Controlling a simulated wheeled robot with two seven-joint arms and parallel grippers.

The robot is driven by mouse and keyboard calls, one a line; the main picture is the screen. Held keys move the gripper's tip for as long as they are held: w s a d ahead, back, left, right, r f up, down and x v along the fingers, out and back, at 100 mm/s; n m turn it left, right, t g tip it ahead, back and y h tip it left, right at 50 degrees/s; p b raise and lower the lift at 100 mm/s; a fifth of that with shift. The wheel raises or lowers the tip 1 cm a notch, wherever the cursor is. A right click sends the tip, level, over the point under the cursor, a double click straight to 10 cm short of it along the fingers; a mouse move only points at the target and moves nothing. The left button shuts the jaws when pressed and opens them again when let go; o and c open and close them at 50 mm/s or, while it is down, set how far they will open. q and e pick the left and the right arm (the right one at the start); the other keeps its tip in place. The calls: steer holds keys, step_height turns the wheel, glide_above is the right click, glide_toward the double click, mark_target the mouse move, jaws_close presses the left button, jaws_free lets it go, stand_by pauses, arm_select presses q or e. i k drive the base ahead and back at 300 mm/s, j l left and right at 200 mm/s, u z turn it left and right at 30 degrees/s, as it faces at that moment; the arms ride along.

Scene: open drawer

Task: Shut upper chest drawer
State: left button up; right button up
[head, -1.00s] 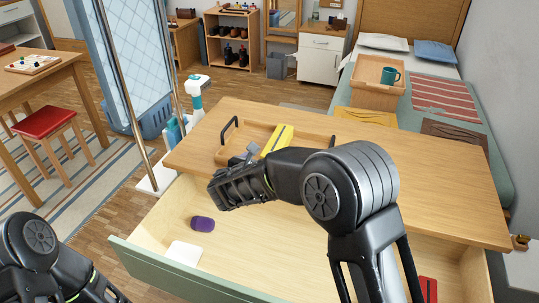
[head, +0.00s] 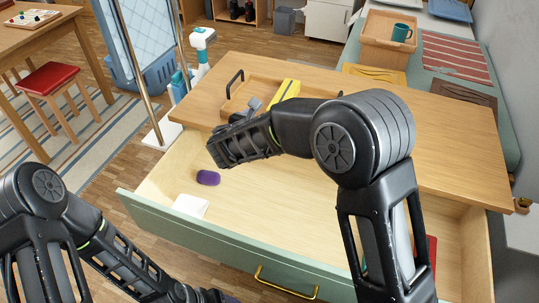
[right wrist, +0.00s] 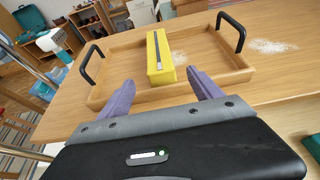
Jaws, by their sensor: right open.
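The upper chest drawer stands wide open; its green front (head: 215,235) carries a brass handle (head: 285,283). Inside lie a purple object (head: 208,177), a white item (head: 190,206) and a red item at the right, partly behind my right arm. My right gripper (right wrist: 163,92) is open and empty, above the chest top near a wooden tray. In the head view its fingers are mostly hidden by my forearm, which crosses above the drawer. My left gripper (head: 215,296) is low at the bottom edge, in front of the drawer front, partly cut off; its jaws are unclear.
On the chest top (head: 440,150), the wooden tray (right wrist: 212,52) with black handles holds a yellow block (right wrist: 160,58). White powder (right wrist: 272,46) lies beside it. A bed is behind right; a red stool (head: 47,78) and table stand left.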

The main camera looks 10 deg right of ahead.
mark_target(274, 219)
steer(key=k+j, duration=0.8)
